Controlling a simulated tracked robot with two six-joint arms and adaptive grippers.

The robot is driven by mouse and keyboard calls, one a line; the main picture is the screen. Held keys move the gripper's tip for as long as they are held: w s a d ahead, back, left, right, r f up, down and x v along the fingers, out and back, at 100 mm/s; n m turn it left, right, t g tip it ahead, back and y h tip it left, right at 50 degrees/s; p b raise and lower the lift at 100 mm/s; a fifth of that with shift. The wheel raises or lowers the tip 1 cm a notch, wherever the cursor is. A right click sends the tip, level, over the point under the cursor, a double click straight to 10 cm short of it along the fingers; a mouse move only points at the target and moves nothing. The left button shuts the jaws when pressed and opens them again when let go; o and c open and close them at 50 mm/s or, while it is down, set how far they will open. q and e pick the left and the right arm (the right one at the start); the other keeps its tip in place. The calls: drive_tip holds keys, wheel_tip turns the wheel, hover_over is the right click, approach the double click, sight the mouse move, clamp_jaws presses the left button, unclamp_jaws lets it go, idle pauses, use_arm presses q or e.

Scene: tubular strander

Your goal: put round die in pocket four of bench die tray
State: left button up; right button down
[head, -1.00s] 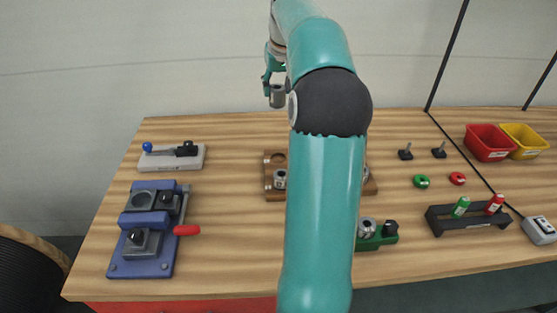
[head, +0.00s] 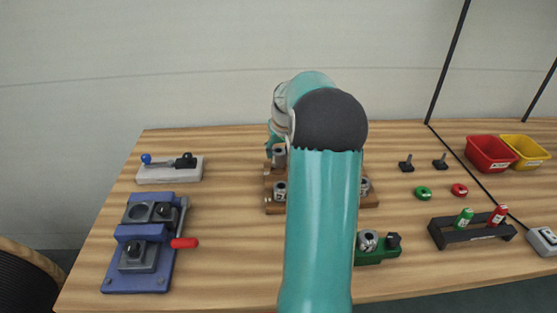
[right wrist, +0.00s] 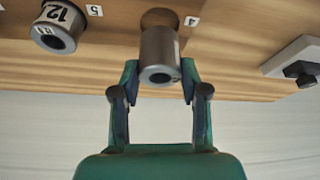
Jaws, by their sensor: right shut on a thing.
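The round die (right wrist: 160,55) is a grey metal cylinder with a bored end. My right gripper (right wrist: 160,78) is shut on it, one finger on each side. The die is upright at the pocket marked 4 of the wooden bench die tray (right wrist: 110,22), and part of the dark round pocket (right wrist: 160,18) shows beyond it. I cannot tell whether its lower end is inside the pocket. In the head view the die (head: 279,157) is at the tray's far left corner, and my right arm hides the tray's middle. My left gripper is not in view.
Another grey die (right wrist: 58,25) sits beside label 5. A green fixture (head: 375,257) stands in front of the tray, a blue press (head: 130,232) and a toggle clamp (head: 168,172) to the left. Red (head: 490,154) and yellow (head: 525,151) bins stand far right.

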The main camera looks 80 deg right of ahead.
sight(280, 154)
drive_tip(key=shift+f, duration=1.6)
drive_tip(key=shift+f, duration=0.1)
drive_tip(key=c, duration=0.6)
unclamp_jaws()
drive_tip(key=v, duration=1.2)
